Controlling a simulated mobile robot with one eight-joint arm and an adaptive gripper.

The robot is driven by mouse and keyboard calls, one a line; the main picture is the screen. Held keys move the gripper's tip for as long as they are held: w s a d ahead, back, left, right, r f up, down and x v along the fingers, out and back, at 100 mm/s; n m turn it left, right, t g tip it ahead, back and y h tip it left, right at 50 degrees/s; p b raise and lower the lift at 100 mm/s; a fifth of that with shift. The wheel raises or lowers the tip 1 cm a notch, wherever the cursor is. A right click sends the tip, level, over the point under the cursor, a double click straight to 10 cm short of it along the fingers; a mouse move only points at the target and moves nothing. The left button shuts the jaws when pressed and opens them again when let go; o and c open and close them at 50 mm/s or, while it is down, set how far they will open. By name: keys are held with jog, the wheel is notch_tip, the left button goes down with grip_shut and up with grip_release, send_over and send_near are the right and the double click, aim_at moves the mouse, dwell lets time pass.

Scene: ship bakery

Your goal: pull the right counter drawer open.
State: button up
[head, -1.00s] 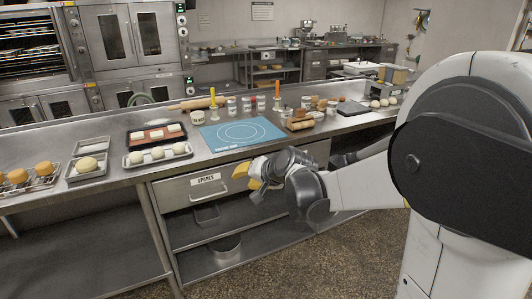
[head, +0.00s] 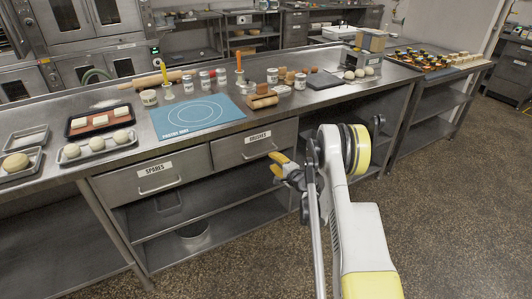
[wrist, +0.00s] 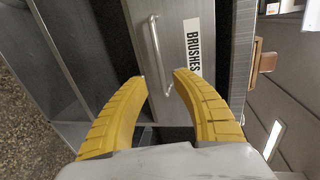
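The right counter drawer (head: 254,144), labelled BRUSHES, is shut under the counter top and has a bar handle (head: 260,153). My gripper (head: 277,165) is in front of it, just below and right of the handle in the head view. In the wrist view the drawer front (wrist: 177,45) runs lengthwise up the picture, and its handle (wrist: 158,50) lies just ahead of the gap between my yellow fingertips (wrist: 160,77). The fingers are apart and nothing is held. Whether a finger touches the handle is unclear. The left drawer (head: 150,180), labelled SPARES, is also shut.
The counter top (head: 235,130) holds a blue pastry mat (head: 197,113), jars and dough trays. Open shelves (head: 205,222) lie under the drawers. Speckled floor (head: 440,200) is clear to the right.

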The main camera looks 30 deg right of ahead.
aim_at(263, 153)
jog(key=b+x, duration=0.3)
jog(key=x, duration=0.6)
jog(key=shift+w, duration=0.25)
grip_shut()
